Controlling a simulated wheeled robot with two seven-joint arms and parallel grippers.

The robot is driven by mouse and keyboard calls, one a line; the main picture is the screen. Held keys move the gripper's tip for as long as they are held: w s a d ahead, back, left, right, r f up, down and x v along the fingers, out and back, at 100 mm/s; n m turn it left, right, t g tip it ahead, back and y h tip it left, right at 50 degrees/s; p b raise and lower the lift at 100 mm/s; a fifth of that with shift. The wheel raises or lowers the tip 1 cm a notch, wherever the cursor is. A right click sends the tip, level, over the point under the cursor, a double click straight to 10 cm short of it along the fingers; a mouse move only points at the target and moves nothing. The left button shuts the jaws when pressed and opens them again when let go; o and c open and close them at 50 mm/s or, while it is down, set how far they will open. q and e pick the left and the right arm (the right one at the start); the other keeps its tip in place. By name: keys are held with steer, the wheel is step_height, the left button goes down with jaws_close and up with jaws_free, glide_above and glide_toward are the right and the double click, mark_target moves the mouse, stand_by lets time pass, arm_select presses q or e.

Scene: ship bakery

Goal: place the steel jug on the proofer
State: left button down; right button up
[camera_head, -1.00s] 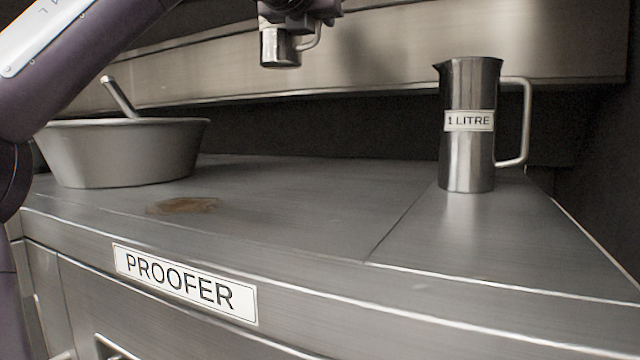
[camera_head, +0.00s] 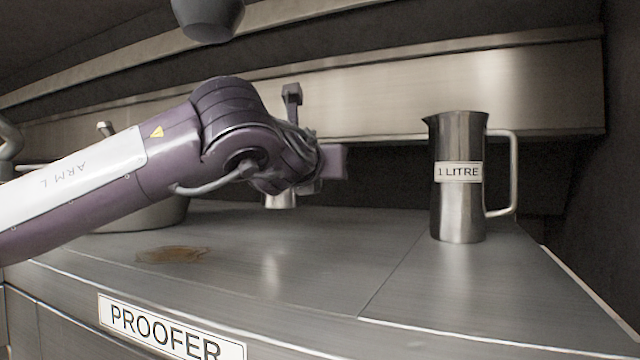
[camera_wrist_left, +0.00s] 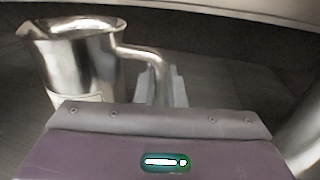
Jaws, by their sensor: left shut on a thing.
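My left gripper (camera_head: 315,170) is shut on the handle of a steel jug (camera_head: 281,200). In the head view my arm hides most of this jug; only its lower end shows, above the proofer (camera_head: 300,285). Any gap below it is hard to judge. In the left wrist view the held jug (camera_wrist_left: 85,65) shows its open mouth, spout and part of a label; its handle runs between the fingers (camera_wrist_left: 168,85). The proofer has a flat steel top and a name label in front. My right gripper is not in view.
A second steel jug marked 1 LITRE (camera_head: 458,200) stands upright at the right of the top. A large bowl (camera_head: 150,216) stands at the left, partly behind my arm. A brown stain (camera_head: 172,254) lies near the front. The middle is clear. A steel ledge (camera_head: 400,95) runs behind.

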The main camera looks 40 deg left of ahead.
mark_target(287, 199)
arm_select(q)
step_height(287, 199, down, 4)
steer(key=shift+d+r+p, duration=0.15)
steer(key=shift+r+p, duration=0.05)
steer(key=shift+p, duration=0.35)
steer(key=shift+f, duration=0.25)
steer(key=c, duration=1.5)
jaws_free()
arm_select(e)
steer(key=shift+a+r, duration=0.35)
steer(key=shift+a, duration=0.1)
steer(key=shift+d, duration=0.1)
